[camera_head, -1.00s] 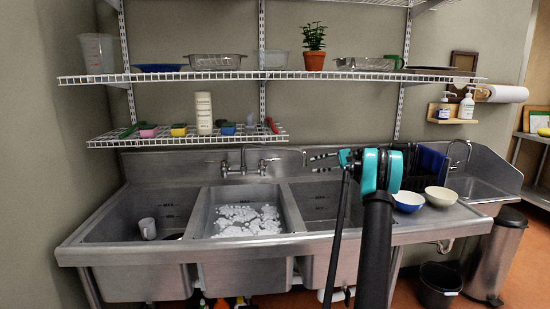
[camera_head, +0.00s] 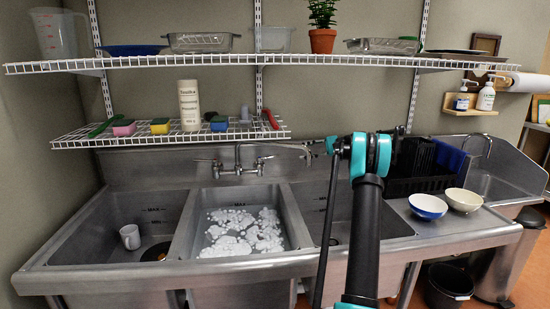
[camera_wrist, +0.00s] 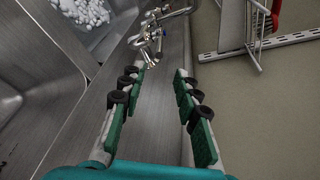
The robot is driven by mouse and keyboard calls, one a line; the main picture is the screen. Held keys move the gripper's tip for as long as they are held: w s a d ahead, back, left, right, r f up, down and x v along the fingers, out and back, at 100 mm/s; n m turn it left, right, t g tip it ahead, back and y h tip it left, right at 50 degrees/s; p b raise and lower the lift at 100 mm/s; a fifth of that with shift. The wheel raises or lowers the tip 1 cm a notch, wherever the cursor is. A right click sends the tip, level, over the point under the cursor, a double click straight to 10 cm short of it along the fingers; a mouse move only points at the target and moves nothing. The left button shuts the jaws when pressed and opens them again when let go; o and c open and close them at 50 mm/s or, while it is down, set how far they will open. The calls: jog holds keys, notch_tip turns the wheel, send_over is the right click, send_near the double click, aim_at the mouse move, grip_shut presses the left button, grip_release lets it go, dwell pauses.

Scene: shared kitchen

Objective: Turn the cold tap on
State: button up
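The steel faucet (camera_head: 239,167) is mounted on the back wall of the sink unit, with a lever handle on each side and a spout over the middle basin. I cannot tell which handle is cold from colour marks. My gripper (camera_head: 312,150) is at the right of the faucet, fingers toward it, along the backsplash. In the wrist view my gripper (camera_wrist: 163,72) is open and empty, with green pads on both fingers. The faucet (camera_wrist: 152,38) shows beyond the fingertips, apart from them. No water stream is visible.
The middle basin (camera_head: 196,223) holds white foam. A mug (camera_head: 130,237) stands in the left basin. The low wire shelf (camera_head: 165,137) with sponges and a canister hangs just above the faucet. Two bowls (camera_head: 428,206) and a black dish rack (camera_head: 408,170) are at right.

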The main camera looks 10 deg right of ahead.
aim_at(275, 157)
jog(key=x, duration=1.3)
jog(key=shift+a+f, duration=0.1)
jog(key=shift+a, duration=0.3)
grip_shut()
